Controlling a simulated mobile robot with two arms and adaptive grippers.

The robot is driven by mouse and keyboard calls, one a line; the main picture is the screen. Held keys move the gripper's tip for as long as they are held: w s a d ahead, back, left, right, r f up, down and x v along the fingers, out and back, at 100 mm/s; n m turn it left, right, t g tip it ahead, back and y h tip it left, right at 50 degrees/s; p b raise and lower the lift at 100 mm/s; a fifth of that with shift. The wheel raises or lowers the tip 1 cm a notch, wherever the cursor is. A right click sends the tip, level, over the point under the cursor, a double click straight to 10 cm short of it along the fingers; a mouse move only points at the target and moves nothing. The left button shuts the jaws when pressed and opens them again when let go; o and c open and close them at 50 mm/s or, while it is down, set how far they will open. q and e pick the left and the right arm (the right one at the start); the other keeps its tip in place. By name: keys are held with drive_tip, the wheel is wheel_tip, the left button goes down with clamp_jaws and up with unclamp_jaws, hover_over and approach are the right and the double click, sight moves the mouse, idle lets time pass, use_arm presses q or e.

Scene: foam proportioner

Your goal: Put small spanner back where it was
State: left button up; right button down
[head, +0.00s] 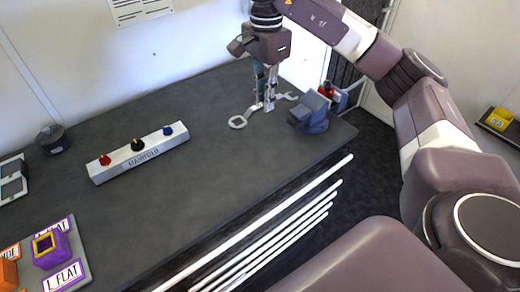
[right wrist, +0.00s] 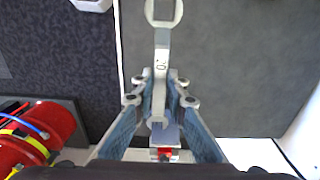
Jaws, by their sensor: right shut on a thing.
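The small spanner is a pale metal one with a ring end (head: 238,122) at the left and an open jaw end (head: 288,96) at the right in the head view. My right gripper (head: 268,104) reaches down from above and is shut on its shaft. In the right wrist view the spanner (right wrist: 162,50) runs upward from between the fingertips (right wrist: 159,92), with its ring end at the top edge. I cannot tell whether it touches the table. My left gripper is not in view.
A blue-grey block-like thing (head: 310,116) stands right of the spanner near the dark table's (head: 215,195) edge. The manifold bar (head: 138,153) with coloured knobs lies left. A purple block (head: 50,248) sits at lower left. White rods (head: 260,218) run along the front.

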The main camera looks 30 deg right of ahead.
drive_tip(key=f, duration=0.4)
drive_tip(key=f+p, duration=0.1)
drive_tip(key=f, duration=0.4)
drive_tip(key=s+f, duration=0.1)
drive_tip(key=f, duration=0.3)
drive_tip(key=shift+f, duration=0.4)
drive_tip(key=shift+f+p, duration=0.25)
drive_tip(key=shift+p, duration=0.05)
wheel_tip(320, 180, down, 4)
drive_tip(key=shift+r+p, duration=0.15)
drive_tip(key=shift+p, duration=0.4)
drive_tip(key=shift+f, duration=0.3)
drive_tip(key=c, duration=1.9)
unclamp_jaws()
drive_tip(key=shift+c, duration=0.2)
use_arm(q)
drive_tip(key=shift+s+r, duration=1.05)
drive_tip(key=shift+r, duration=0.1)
use_arm(e)
drive_tip(key=shift+r, duration=0.15)
